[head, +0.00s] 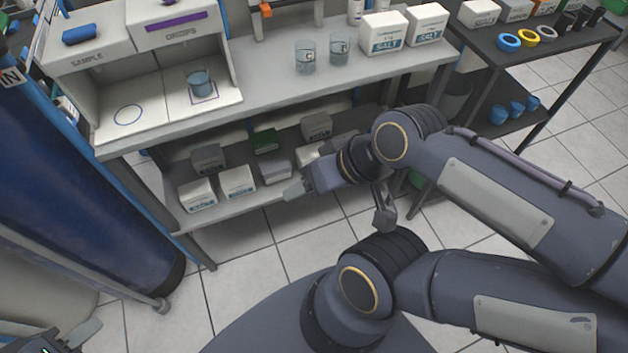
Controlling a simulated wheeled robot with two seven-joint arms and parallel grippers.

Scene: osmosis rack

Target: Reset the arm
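My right arm comes in from the right and folds back, and its gripper (296,190) points left in front of the bench's lower shelf. Its pale fingertips look small and overlap, so I cannot tell whether they are open or shut. Nothing is seen held in it.
The bench (270,77) holds a beaker (200,84) on the drops station, two more beakers and salt boxes (384,34). Its lower shelf (235,205) carries several boxes near my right gripper. A blue cylinder (85,180) stands left. A dark rack (545,47) stands right. Tiled floor (250,270) is clear.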

